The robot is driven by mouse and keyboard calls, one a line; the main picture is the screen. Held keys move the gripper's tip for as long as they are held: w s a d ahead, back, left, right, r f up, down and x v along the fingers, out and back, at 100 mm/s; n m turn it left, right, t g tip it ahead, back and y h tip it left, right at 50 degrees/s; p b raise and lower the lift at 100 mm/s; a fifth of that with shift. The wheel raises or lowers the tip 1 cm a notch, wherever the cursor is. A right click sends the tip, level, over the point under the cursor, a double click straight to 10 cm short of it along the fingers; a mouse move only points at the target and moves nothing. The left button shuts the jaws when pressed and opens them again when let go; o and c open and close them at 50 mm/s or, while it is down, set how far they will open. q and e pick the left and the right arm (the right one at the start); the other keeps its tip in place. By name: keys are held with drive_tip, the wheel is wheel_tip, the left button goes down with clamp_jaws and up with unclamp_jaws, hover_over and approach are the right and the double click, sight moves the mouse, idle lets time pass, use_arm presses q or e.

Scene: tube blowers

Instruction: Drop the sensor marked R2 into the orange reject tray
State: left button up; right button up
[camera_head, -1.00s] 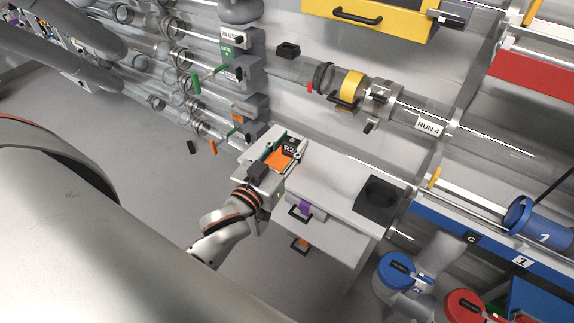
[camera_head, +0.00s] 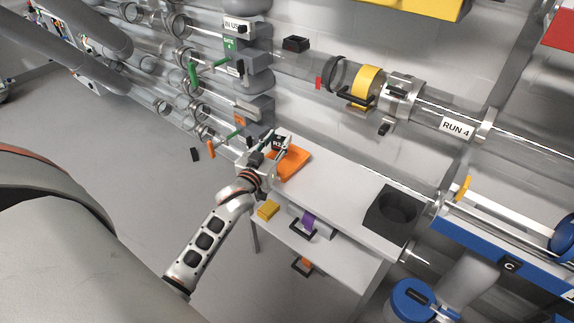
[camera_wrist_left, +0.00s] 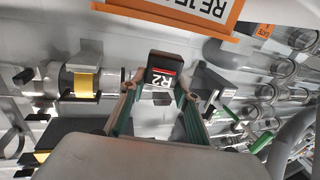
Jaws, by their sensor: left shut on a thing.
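My left gripper (camera_head: 279,150) is shut on the sensor marked R2 (camera_head: 277,141), a small dark block. In the left wrist view the sensor (camera_wrist_left: 163,70) sits between the two fingertips (camera_wrist_left: 160,84), its R2 label showing. The orange reject tray (camera_head: 294,164) lies on the white bench top, just right of the gripper in the head view. In the left wrist view part of the tray (camera_wrist_left: 165,16), with partly cut-off lettering, shows at the top edge, apart from the sensor. The gripper partly hides the tray's left side. My right gripper is not in view.
The white bench (camera_head: 340,196) has clear room right of the tray, up to a dark holder with a round hole (camera_head: 396,212). Valve blocks with green and orange handles (camera_head: 250,68) stand behind and left. A clear tube labelled RUN 4 (camera_head: 457,128) runs behind the bench.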

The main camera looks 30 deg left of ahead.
sight(277, 150)
use_arm(q)
wheel_tip(277, 150, down, 4)
drive_tip(key=shift+s+r+b, duration=0.1)
drive_tip(key=shift+r+b, duration=0.05)
drive_tip(key=shift+b, duration=0.7)
drive_tip(key=shift+f+b, duration=0.55)
drive_tip(key=shift+b, duration=0.15)
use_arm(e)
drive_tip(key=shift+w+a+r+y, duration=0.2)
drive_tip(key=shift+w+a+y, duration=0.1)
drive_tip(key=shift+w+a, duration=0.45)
use_arm(q)
drive_tip(key=shift+r, duration=0.2)
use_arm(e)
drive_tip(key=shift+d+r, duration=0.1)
use_arm(q)
drive_tip(key=o, duration=1.2)
drive_tip(key=shift+f, duration=0.1)
